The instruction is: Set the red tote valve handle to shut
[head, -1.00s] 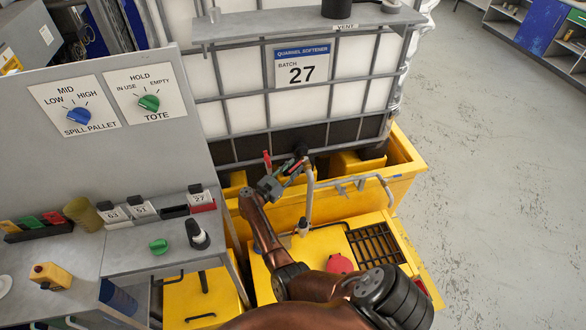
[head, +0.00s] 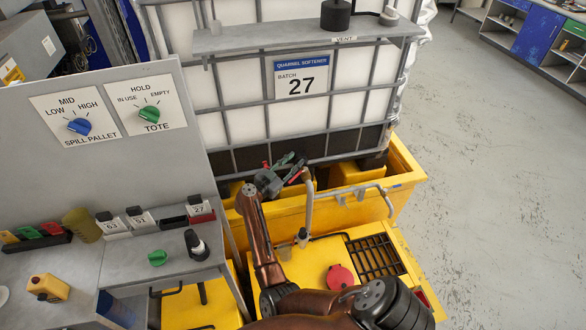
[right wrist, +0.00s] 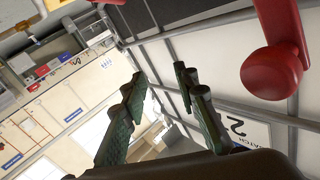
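The red valve handle (head: 294,178) shows as a small red piece low on the front of the white caged tote (head: 233,90), beside the outlet pipe. In the right wrist view a red lever with a rounded end (right wrist: 274,72) fills the upper right, close to the camera. My right gripper (head: 293,161) is at the tote's lower front, close to the handle and partly overlapping it. Its two green fingers (right wrist: 161,72) are apart, with nothing between them. The red lever is outside them, to the right. I cannot tell the handle's exact angle. My left gripper is out of view.
A yellow spill pallet (head: 400,165) lies under the tote, with a grey pipe (head: 352,190) over its front. A grey panel (head: 60,165) with two knobs stands at left, above a bench (head: 190,268). Open floor (head: 490,180) lies at right.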

